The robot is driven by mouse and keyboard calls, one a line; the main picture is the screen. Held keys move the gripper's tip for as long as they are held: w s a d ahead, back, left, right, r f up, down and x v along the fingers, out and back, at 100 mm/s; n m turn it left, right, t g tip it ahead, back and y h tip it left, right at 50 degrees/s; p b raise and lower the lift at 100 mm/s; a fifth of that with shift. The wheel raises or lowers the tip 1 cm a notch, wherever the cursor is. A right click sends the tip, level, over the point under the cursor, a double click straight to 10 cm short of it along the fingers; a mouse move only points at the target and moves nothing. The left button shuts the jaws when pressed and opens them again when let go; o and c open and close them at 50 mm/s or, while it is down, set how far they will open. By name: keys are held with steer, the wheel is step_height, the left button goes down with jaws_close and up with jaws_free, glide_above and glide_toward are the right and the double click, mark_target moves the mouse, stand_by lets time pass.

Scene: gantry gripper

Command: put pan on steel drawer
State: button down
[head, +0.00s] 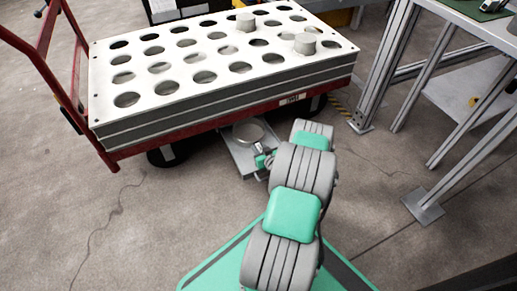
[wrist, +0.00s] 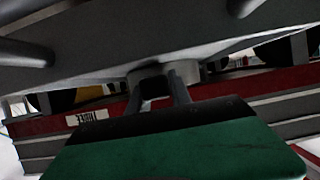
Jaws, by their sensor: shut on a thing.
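The pan (head: 248,131) is a round grey dish in the head view, over a flat grey metal piece (head: 240,157) that I take for the steel drawer, beside the cart. My gripper (head: 262,160) is at the pan's near side, partly hidden by my arm. The wrist view looks upside down. There my two dark fingers (wrist: 166,86) are shut on the pan's wall (wrist: 190,71), and the broad grey drawer surface (wrist: 90,75) fills the top. The pan looks against or very close to that surface; I cannot tell if it fully rests there.
A red cart (head: 140,150) carries a grey slab (head: 190,88) with many round holes and a few short cylinders, just behind the pan. A metal-framed workbench (head: 400,70) stands at the right. Concrete floor is open at the left.

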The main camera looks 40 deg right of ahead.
steer(key=c, duration=1.2)
jaws_free()
steer(key=shift+o, duration=0.2)
steer(key=shift+r, duration=0.2)
steer(key=p+v, duration=0.5)
steer(key=v, duration=0.6)
steer(key=w+a+r+n+g+y, duration=0.3)
steer(key=w+a+r+n+y, duration=0.25)
steer(key=w+a+r, duration=0.4)
steer(key=a+r+g+y, duration=0.2)
steer(key=a+r+g, duration=0.2)
steer(key=a+r, duration=0.7)
steer(key=s+a+r+m+g+h, duration=0.1)
steer(key=s+a+r+g, duration=0.1)
steer(key=s+a+r, duration=0.4)
steer(key=s+a+r+m+g+h, duration=0.1)
steer(key=s+a+r, duration=0.5)
steer(key=s, duration=0.7)
steer(key=shift+a+r+g+h, duration=0.4)
steer(key=shift+r+g+h, duration=0.15)
steer(key=shift+h, duration=0.2)
